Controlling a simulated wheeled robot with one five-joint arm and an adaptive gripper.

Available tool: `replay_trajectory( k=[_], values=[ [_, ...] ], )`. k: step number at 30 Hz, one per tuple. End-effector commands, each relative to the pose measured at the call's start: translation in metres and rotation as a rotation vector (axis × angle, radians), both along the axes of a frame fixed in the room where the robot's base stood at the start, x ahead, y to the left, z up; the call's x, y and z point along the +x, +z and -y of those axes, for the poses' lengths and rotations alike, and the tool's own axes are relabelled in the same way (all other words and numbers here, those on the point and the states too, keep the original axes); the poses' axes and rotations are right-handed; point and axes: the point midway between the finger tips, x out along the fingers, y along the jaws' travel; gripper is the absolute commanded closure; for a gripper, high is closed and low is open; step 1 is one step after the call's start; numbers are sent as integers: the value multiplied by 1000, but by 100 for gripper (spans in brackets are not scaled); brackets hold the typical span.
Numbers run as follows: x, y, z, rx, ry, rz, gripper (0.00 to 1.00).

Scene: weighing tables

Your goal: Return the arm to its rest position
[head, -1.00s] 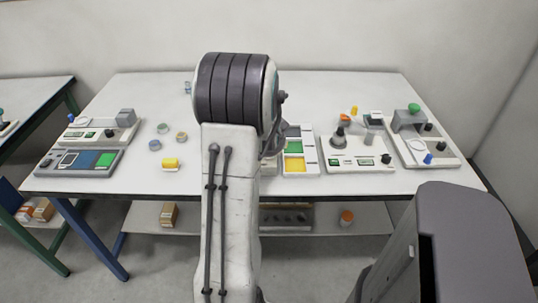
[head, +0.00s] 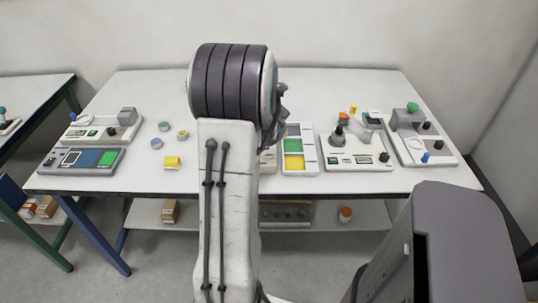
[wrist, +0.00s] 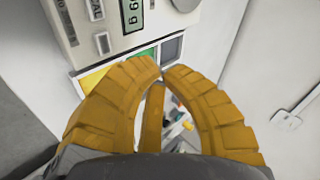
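My arm stands raised in the middle of the head view, in front of the table (head: 330,88). My gripper is hidden behind the arm there. In the wrist view my gripper (wrist: 161,69) has two ribbed yellow-orange fingers. Their tips come together with hardly a gap, and I see nothing held between the tips.
A tray with green and yellow squares (head: 310,155) lies right of my arm. Two devices with knobs (head: 345,163) (head: 440,158) stand farther right.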

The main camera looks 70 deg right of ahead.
Motion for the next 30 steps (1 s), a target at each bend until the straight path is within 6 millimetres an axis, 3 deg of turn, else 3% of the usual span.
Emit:
replay_trajectory(
  k=[16, 21, 26, 30],
  values=[
    [0, 0, 0, -1, 5, -5, 100],
    [-1, -4, -4, 4, 86, -90, 100],
    [-6, -29, -33, 134, 294, -281, 100],
    [-16, -60, -86, 331, 532, -427, 100]
  ],
)
